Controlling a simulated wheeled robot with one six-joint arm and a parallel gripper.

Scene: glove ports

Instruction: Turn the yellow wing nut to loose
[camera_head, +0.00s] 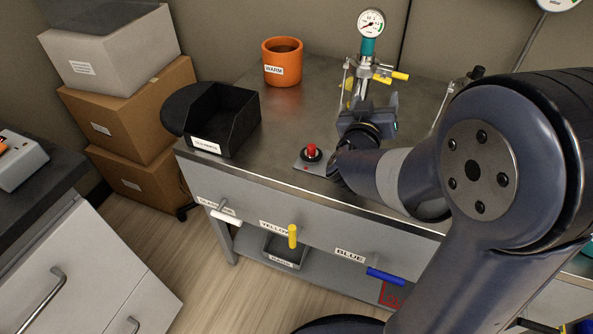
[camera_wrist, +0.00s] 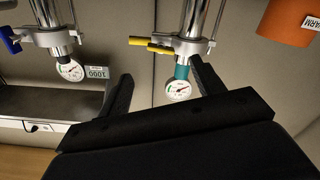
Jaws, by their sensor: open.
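Yellow bar-shaped parts, which look like the yellow wing nut (camera_head: 400,76), stick out from the clamp fitting below a teal-collared gauge at the back of the bench. In the wrist view two yellow bars (camera_wrist: 140,41) lie close together beside the metal post. I cannot tell which bar is the nut and which is fixed. My gripper (camera_head: 369,98) is in front of this fitting. In the wrist view my gripper (camera_wrist: 161,68) is open and empty, its fingers apart, with the yellow bars beyond the fingertips. My gripper hides part of the fitting in the head view.
An orange WARM mug (camera_head: 282,64), a black bin (camera_head: 224,118) and a red push button (camera_head: 311,150) stand on the bench. White, yellow (camera_head: 292,236) and blue (camera_head: 385,276) handles project from its front. A blue-handled fitting (camera_wrist: 12,40) is beside the yellow one.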

